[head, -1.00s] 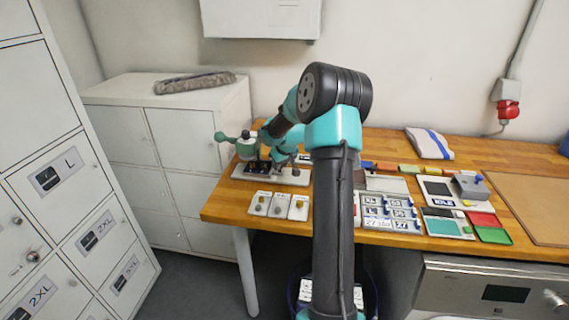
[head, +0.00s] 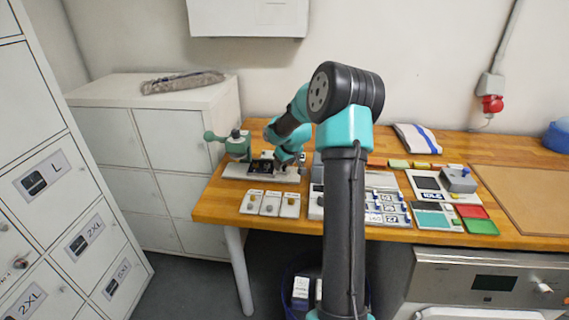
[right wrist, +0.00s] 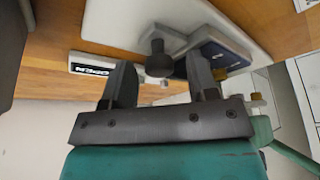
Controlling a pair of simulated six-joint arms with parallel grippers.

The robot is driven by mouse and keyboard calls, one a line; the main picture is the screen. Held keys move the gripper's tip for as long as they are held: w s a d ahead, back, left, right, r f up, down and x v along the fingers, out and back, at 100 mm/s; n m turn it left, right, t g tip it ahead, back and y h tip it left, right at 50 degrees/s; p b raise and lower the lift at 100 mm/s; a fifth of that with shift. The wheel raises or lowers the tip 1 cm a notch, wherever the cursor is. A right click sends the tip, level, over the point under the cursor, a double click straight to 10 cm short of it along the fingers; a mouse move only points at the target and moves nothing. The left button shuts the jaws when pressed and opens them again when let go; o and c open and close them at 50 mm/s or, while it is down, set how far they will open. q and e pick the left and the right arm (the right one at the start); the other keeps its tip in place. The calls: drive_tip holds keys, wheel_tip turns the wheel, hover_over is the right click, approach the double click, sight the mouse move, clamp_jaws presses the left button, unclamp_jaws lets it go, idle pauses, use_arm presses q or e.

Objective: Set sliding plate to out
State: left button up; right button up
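The press-like device has a white base (head: 234,171) and a green lever head (head: 237,146), and stands at the left end of the bench. A dark plate (head: 262,166), which looks like the sliding plate, lies on the base. My right gripper (head: 289,162) is over the right part of the base. In the right wrist view its two fingers (right wrist: 161,83) are apart, with a dark round knob (right wrist: 159,60) at the gap between their tips. No grip on the knob shows. A dark blue block (right wrist: 213,56) is beside the knob. My left gripper is not in view.
Three small white cards with knobs (head: 270,203) lie in front of the device. Labelled trays, a grey box (head: 459,180), red and green trays (head: 480,226) and a folded towel (head: 417,138) are to the right. Lockers stand at the left.

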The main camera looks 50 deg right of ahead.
drive_tip(key=shift+r, duration=0.1)
drive_tip(key=v, duration=1.7)
drive_tip(key=shift+s, duration=0.15)
drive_tip(key=w+d+r+g+y, duration=0.1)
drive_tip(key=w+d+g, duration=0.1)
drive_tip(key=w+g, duration=0.2)
drive_tip(key=shift+w+r, duration=0.2)
drive_tip(key=shift+w, duration=1.2)
wheel_tip(320, 180, down, 17)
drive_tip(key=shift+f, duration=0.25)
